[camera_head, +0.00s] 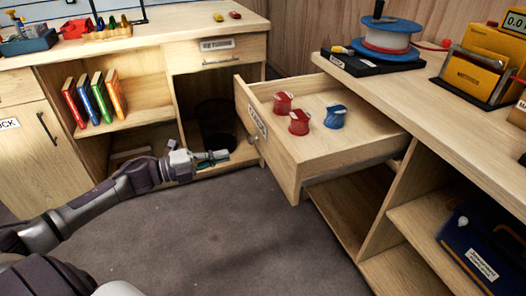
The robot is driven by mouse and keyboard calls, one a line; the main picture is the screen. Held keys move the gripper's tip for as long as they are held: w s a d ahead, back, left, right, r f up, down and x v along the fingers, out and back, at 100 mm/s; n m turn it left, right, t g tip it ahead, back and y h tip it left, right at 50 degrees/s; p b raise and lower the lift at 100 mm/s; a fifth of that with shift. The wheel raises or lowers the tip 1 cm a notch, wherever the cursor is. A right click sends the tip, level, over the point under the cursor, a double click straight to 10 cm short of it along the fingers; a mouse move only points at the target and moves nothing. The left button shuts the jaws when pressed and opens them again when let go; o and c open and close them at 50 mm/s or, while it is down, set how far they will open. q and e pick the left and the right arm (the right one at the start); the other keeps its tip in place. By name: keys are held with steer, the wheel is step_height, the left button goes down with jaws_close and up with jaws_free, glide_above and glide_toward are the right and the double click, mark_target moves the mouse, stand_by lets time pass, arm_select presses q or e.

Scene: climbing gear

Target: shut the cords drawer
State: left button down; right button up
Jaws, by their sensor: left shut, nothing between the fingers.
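A wooden drawer (292,176) stands pulled out from the right-hand counter, toward the left. A small label (257,121) is on its front, too small to read, and a dark handle shows beside it. Inside the drawer lie two red items (299,123) and one blue item (335,117). My left gripper (222,156) is shut and empty. In the picture it is just left of the drawer front, apart from the handle as far as I can tell. My right gripper is out of view.
The right counter (460,124) holds a cord reel (388,42) and yellow devices (474,75). A blue case (478,250) sits on a shelf below. A dark bin (216,123) stands under the far counter. The grey floor (230,240) before the drawer is clear.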

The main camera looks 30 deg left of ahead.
mark_target(268, 145)
arm_select(q)
steer(key=b+x, duration=0.1)
steer(key=x, duration=1)
steer(key=shift+a, duration=0.1)
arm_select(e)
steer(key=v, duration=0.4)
